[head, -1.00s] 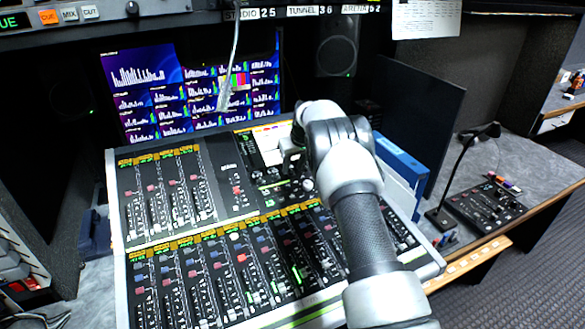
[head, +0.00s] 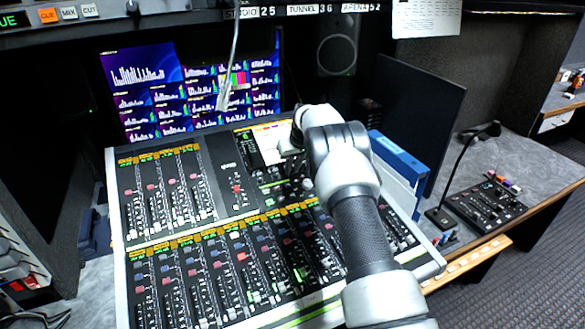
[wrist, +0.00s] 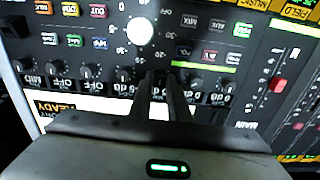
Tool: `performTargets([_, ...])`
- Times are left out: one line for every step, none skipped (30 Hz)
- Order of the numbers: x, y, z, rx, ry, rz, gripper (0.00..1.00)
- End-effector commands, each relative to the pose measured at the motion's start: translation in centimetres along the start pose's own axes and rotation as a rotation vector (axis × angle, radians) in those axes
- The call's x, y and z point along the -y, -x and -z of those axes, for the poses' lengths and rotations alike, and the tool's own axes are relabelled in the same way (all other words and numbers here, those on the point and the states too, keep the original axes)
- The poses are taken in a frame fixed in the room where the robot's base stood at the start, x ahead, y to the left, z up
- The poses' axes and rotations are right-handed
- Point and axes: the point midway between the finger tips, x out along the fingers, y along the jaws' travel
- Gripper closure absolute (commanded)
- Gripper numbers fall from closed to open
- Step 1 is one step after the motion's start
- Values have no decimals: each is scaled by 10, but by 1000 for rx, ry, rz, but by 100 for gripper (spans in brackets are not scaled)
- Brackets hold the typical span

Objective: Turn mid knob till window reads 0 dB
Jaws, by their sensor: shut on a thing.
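In the wrist view my gripper (wrist: 164,80) points at a row of small dark knobs on the mixing desk's panel. Its two narrow fingers are close together, shut on a knob that they hide almost fully. Free knobs stand on both sides, one to the left (wrist: 122,75) and one to the right (wrist: 195,83). Small readout windows with upside-down text run below the row. In the head view my gripper (head: 290,165) is at the desk's upper right section, largely hidden by my arm.
The mixing desk (head: 217,160) has many faders and buttons close around the knobs. A round white knob (wrist: 140,31) stands near my fingers.

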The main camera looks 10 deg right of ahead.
Motion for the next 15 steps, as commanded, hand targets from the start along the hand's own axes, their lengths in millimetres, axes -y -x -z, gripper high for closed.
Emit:
performTargets([0,-1,0,0,-17,0,100])
performTargets([0,-1,0,0,-31,0,100])
performTargets([0,-1,0,0,-52,0,100])
performTargets([0,-1,0,0,-70,1,100])
performTargets([0,-1,0,0,-88,1,100])
performTargets([0,-1,0,0,-115,1,100])
performTargets([-1,-1,-1,0,-137,1,100])
performTargets([-1,-1,-1,0,-157,2,100])
performTargets([-1,-1,-1,1,-186,2,100])
performTargets([-1,-1,-1,1,-207,2,100])
performTargets([-1,-1,-1,1,-229,2,100])
performTargets([-1,-1,-1,1,-256,2,100])
performTargets([-1,-1,-1,1,-276,3,100])
performTargets([-1,-1,-1,1,-296,3,100])
performTargets([-1,-1,-1,1,-321,3,100])
